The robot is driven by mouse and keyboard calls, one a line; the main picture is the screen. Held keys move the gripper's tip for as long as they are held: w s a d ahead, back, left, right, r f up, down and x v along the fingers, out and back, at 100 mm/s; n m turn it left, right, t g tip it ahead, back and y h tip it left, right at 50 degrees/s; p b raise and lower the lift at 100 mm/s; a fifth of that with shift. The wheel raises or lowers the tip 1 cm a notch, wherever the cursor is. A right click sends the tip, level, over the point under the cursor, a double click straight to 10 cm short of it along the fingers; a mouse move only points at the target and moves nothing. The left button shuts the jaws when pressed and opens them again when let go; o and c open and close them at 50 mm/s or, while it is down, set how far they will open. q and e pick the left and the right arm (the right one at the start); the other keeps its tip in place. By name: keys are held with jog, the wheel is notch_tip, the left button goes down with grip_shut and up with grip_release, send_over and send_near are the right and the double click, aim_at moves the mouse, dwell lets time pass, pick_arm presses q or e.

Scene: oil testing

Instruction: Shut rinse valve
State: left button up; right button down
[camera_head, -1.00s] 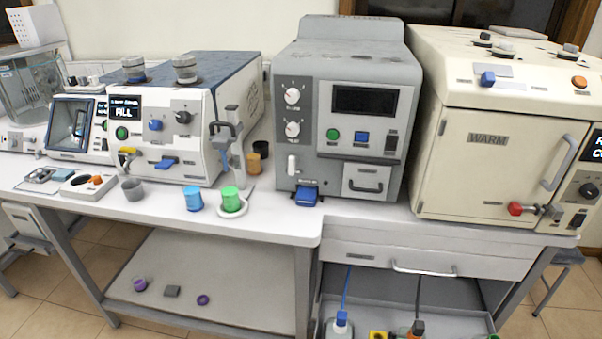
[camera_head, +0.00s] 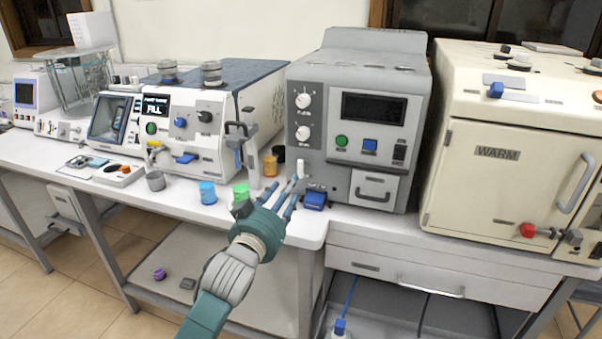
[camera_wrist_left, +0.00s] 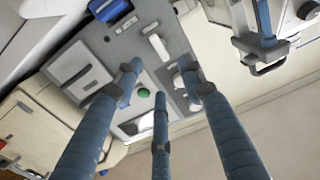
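No label that I can read marks a rinse valve. A small white lever stands on the lower left front of the grey machine (camera_head: 357,122); the lever also shows in the left wrist view (camera_wrist_left: 158,47). The fingers also show in the left wrist view (camera_wrist_left: 162,78), apart and pointing toward the grey panel. My right gripper is out of view.
A blue cup (camera_head: 208,193), a green cup (camera_head: 241,191) and a grey cup (camera_head: 156,181) stand near the bench edge close to my left arm. The cream WARM oven (camera_head: 505,180) stands at right.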

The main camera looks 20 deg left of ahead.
aim_at(301, 169)
pick_arm(q)
jog(key=w, duration=0.6)
jog(key=w+p, duration=0.1)
jog(key=w, duration=0.3)
jog(key=shift+w+d+f, duration=0.1)
jog(key=shift+d, duration=0.15)
grip_shut()
